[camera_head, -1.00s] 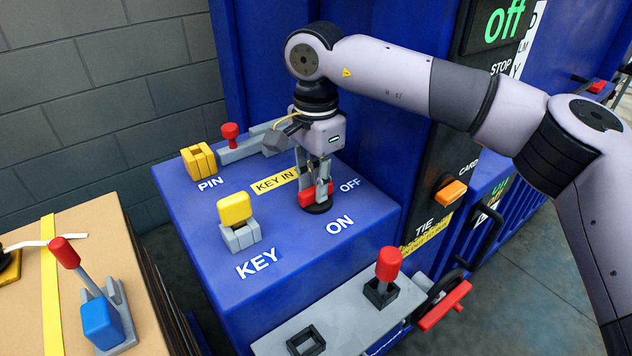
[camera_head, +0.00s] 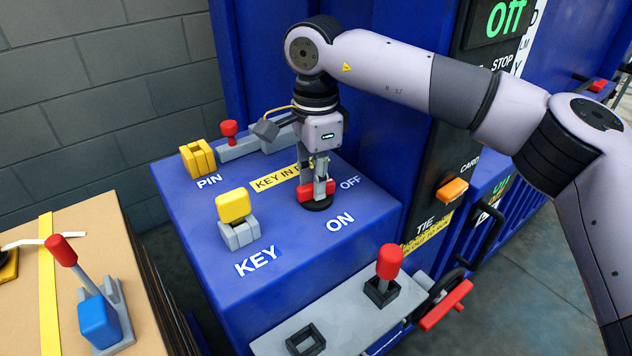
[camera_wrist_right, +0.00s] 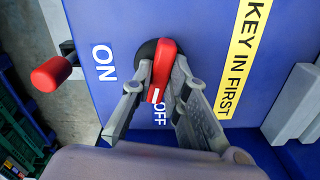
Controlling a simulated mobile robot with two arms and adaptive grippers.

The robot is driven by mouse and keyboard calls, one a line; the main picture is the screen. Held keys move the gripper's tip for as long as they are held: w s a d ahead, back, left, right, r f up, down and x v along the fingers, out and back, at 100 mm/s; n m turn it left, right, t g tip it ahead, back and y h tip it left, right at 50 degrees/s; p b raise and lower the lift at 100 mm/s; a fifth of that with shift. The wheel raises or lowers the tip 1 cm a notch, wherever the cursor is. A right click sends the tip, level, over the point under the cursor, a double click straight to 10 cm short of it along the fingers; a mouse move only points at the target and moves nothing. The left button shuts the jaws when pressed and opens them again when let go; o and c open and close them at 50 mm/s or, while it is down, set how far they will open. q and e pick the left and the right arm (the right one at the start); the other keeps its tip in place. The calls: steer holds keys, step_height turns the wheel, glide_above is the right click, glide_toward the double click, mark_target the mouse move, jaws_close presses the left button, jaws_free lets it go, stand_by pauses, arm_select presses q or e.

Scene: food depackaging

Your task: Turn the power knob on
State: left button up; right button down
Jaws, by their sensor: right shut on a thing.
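The power knob is a red lever on a round black base (camera_head: 317,204), on top of the blue cabinet between the ON and OFF labels. My right gripper (camera_head: 318,188) points down and is shut on the knob. In the right wrist view, the knob (camera_wrist_right: 164,62) stands between the two grey fingers (camera_wrist_right: 160,80). Its white-marked end lies over part of the OFF label, and ON is to its left. The display (camera_head: 500,22) reads "off". My left gripper is not in view.
A yellow key block (camera_head: 234,207) and a yellow pin block (camera_head: 198,159) sit left on the cabinet top (camera_head: 290,245). A red-topped lever (camera_head: 389,262) stands on the grey front shelf. A cardboard stack (camera_head: 25,310) with a blue-and-red lever stands at left.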

steer(key=m+b, duration=0.1)
steer(key=m, duration=0.2)
steer(key=shift+m, duration=0.3)
steer(key=m+b, duration=0.1)
steer(key=m, duration=0.3)
steer(key=shift+m, duration=0.3)
steer(key=m+b, duration=0.1)
steer(key=m, duration=0.2)
steer(key=shift+m, duration=0.3)
steer(key=shift+m+b, duration=0.35)
steer(key=shift+m, duration=1.35)
steer(key=shift+r, duration=0.1)
steer(key=c, duration=1.6)
jaws_free()
steer(key=shift+o, duration=0.2)
step_height(320, 180, up, 12)
